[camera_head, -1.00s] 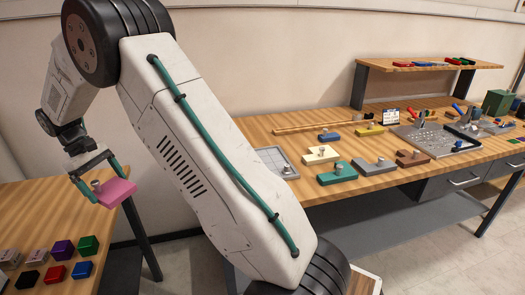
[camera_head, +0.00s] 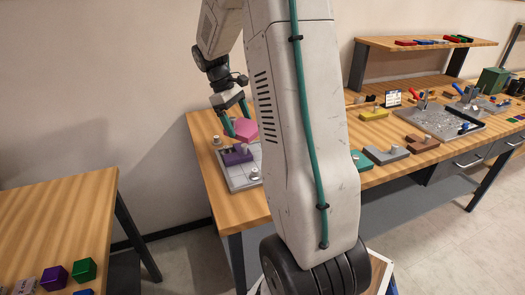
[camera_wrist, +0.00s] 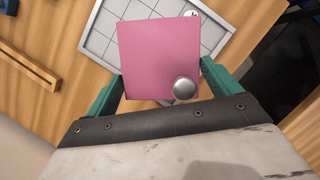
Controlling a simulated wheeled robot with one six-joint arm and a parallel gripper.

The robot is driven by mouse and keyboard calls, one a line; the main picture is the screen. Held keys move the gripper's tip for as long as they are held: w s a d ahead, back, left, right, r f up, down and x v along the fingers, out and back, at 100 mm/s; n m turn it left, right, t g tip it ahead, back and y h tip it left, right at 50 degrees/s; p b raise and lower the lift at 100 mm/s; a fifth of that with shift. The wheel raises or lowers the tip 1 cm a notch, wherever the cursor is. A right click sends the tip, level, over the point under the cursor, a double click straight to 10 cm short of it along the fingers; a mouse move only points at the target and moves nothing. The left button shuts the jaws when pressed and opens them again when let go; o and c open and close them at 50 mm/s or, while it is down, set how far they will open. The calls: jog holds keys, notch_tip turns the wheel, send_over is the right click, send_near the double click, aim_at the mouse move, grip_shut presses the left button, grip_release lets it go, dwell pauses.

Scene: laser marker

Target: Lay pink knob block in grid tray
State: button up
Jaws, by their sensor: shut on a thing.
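The pink knob block (camera_head: 245,129) is held in my gripper (camera_head: 236,128), whose green fingers are shut on its sides. In the wrist view the pink block (camera_wrist: 155,55) shows its flat top and a round silver knob near its lower right corner, between the fingers (camera_wrist: 165,75). The grid tray (camera_head: 238,178) lies on the bench below the block, partly hidden by my arm. A purple block (camera_head: 237,157) and silver knobs stand on or at the tray. In the wrist view the block covers much of the gridded tray (camera_wrist: 100,35). The block appears above the tray.
Yellow (camera_head: 373,114), grey (camera_head: 386,155), brown (camera_head: 421,144) and teal (camera_head: 361,160) knob blocks stand to the right on the bench. A wooden strip (camera_wrist: 28,77) lies left of the tray in the wrist view. Another table (camera_head: 60,215) with small coloured blocks is at left.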

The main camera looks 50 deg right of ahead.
jog(key=s+d+f+n+h, duration=0.1)
jog(key=s+n, duration=0.2)
jog(key=s, duration=0.3)
jog(key=s+d+f+n+t, duration=0.1)
jog(key=s+f+n, duration=0.1)
jog(key=s, duration=0.4)
jog(key=s+d+f+n+t+h, duration=0.1)
jog(key=s+d+f+n, duration=0.1)
jog(key=s+n, duration=0.2)
jog(key=shift+s+h, duration=0.3)
jog(key=shift+s, duration=0.75)
jog(key=shift+a+f+n, duration=0.1)
jog(key=shift+f+n, duration=0.05)
jog(key=shift+n, duration=0.45)
jog(key=shift+w+f+n+t, duration=0.1)
jog(key=shift+f+n+t, duration=0.05)
jog(key=shift+n+t, duration=0.2)
jog(key=w, duration=0.5)
jog(key=w+d+f, duration=0.1)
jog(key=w, duration=0.4)
jog(key=w+d, duration=0.1)
jog(key=w, duration=0.5)
jog(key=shift+d+f, duration=0.25)
jog(key=shift+f, duration=0.05)
jog(key=shift+s+f, duration=0.1)
jog(key=shift+f, duration=1.6)
